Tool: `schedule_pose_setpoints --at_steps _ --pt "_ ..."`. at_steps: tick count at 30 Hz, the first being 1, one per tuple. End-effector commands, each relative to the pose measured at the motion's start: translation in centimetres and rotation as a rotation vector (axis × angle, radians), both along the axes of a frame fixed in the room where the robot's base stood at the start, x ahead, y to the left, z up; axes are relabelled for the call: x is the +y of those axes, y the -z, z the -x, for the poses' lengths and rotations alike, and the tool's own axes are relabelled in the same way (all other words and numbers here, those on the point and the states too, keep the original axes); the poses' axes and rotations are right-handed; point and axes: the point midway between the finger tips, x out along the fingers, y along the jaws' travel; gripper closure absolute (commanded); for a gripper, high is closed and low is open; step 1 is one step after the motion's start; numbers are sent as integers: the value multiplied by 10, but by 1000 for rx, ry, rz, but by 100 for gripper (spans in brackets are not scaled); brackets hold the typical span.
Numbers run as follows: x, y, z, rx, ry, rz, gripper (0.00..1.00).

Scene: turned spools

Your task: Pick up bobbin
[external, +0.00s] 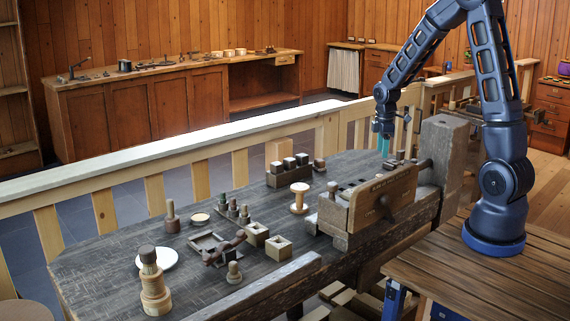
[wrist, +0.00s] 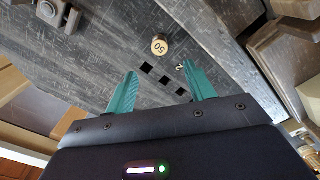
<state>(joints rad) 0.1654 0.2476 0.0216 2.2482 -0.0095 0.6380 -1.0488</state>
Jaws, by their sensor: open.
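A pale wooden spool, which looks like the bobbin (external: 299,197), stands upright on the dark workbench (external: 110,260), left of the vise. It has a wide round top, a narrow waist and a wide foot. My gripper (external: 384,146) hangs fingers down over the far right end of the bench, beyond the vise and well to the right of the spool. In the wrist view my gripper (wrist: 163,78) has its two teal fingers apart with nothing between them. I cannot make out the spool for certain in the wrist view.
A large wooden vise (external: 382,200) stands between the spool and my base. A block rack (external: 289,173) is behind the spool, and small open boxes (external: 278,247) are in front. A round brass-coloured piece marked 50 (wrist: 159,46) lies near square holes. Bare bench surrounds the spool.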

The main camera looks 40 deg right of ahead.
Motion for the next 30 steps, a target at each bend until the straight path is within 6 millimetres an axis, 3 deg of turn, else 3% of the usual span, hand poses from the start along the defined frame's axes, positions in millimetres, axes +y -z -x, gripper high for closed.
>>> schedule_pose_setpoints --at_steps 15,23,30 --pt "-2 56 -3 10 -21 -1 46" --pt "-2 70 -3 9 -22 -2 46" --pt "-1 100 0 11 -20 -2 46"
